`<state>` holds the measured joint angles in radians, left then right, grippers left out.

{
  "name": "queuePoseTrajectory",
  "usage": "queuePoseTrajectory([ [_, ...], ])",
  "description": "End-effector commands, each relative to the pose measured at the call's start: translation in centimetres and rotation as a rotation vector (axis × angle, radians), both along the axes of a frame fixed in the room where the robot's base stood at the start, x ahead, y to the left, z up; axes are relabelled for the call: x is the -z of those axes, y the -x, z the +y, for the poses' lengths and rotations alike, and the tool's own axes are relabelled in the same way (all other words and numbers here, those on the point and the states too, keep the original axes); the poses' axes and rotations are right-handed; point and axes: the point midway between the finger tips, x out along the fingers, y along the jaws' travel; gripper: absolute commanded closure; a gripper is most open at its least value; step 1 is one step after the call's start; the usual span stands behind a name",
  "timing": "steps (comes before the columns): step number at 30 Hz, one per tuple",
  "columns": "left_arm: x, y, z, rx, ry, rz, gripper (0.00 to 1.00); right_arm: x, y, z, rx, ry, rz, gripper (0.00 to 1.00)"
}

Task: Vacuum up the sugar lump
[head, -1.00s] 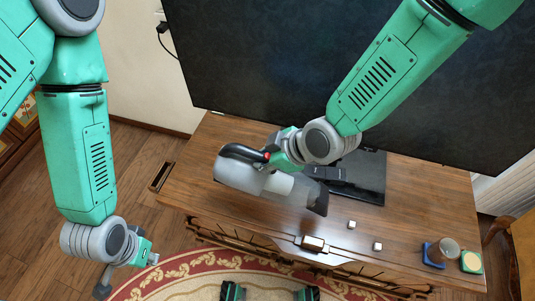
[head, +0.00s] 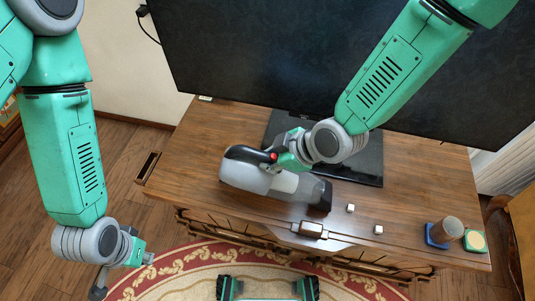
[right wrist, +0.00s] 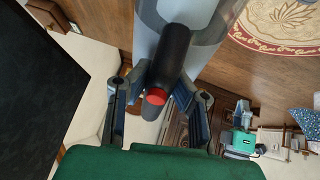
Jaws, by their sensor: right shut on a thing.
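Two small white sugar lumps lie on the wooden cabinet top, one (head: 350,208) just right of the vacuum's nozzle and one (head: 378,229) nearer the front edge. A grey handheld vacuum (head: 240,176) with a clear front and dark nozzle (head: 321,197) is low over the cabinet top, nozzle pointing right. I cannot tell if it touches the wood. My right gripper (head: 274,160) is shut on its black handle, which also shows between the fingers in the right wrist view (right wrist: 172,55). My left gripper (head: 124,274) is open and empty, left of the cabinet over the floor.
A large dark television (head: 330,60) stands at the back on a black base (head: 368,166). The cabinet top (head: 420,185) between is clear.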

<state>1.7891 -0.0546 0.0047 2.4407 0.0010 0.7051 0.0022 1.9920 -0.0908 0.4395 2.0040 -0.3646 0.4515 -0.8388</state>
Motion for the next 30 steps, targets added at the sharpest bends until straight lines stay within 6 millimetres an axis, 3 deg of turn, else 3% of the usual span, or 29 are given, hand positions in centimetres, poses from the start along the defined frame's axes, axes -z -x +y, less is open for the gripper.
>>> queuePoseTrajectory([
  [30,-0.3,0.0,0.0,0.0,0.0,0.0,1.0,-0.2,0.0,-1.1,0.001,-0.001,-0.003,1.0],
])
